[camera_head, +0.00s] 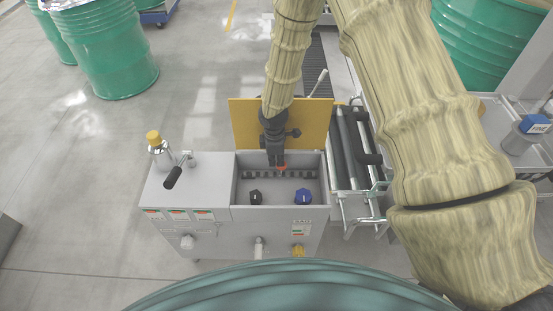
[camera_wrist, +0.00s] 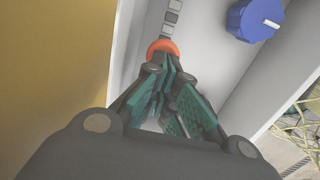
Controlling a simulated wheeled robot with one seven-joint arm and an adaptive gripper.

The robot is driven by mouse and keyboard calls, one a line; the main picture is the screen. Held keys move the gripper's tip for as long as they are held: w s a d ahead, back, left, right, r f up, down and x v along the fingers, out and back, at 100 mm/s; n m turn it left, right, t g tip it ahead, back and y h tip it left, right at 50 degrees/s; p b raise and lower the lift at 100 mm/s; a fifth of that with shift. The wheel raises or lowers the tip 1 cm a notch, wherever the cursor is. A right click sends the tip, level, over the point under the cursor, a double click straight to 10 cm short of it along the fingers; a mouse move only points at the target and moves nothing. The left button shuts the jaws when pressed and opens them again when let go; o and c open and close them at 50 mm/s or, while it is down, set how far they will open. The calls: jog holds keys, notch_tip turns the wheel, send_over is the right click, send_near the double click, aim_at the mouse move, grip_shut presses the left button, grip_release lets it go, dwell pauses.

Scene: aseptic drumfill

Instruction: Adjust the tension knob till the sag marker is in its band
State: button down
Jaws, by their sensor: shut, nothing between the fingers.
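In the head view a recessed bay of the grey machine (camera_head: 190,190) holds a black knob (camera_head: 256,198) and a blue knob (camera_head: 304,196). The blue knob has a white pointer line and also shows at the top right of the wrist view (camera_wrist: 254,20). A dark chain (camera_head: 252,174) runs along the back of the bay; its links show in the wrist view (camera_wrist: 172,16). An orange-red round piece (camera_wrist: 162,46) lies at the chain, right at my fingertips. My gripper (camera_head: 279,164) is shut and empty, behind both knobs. I cannot tell whether it touches the orange-red piece. No band is readable.
A yellow panel (camera_head: 245,120) stands upright behind the bay. A black-handled lever (camera_head: 173,178) and a yellow-capped fitting (camera_head: 154,138) rise from the machine's left top. A roller rack (camera_head: 350,150) adjoins on the right. Green drums (camera_head: 115,50) stand at the back left.

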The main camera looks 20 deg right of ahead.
jog(key=shift+f, duration=0.95)
jog(key=shift+s+f, duration=0.2)
jog(key=shift+s, duration=0.1)
jog(key=shift+b, duration=0.3)
notch_tip(320, 180, up, 15)
jog(key=p, duration=0.3)
jog(key=shift+w+a, duration=0.15)
jog(key=shift+a, duration=0.25)
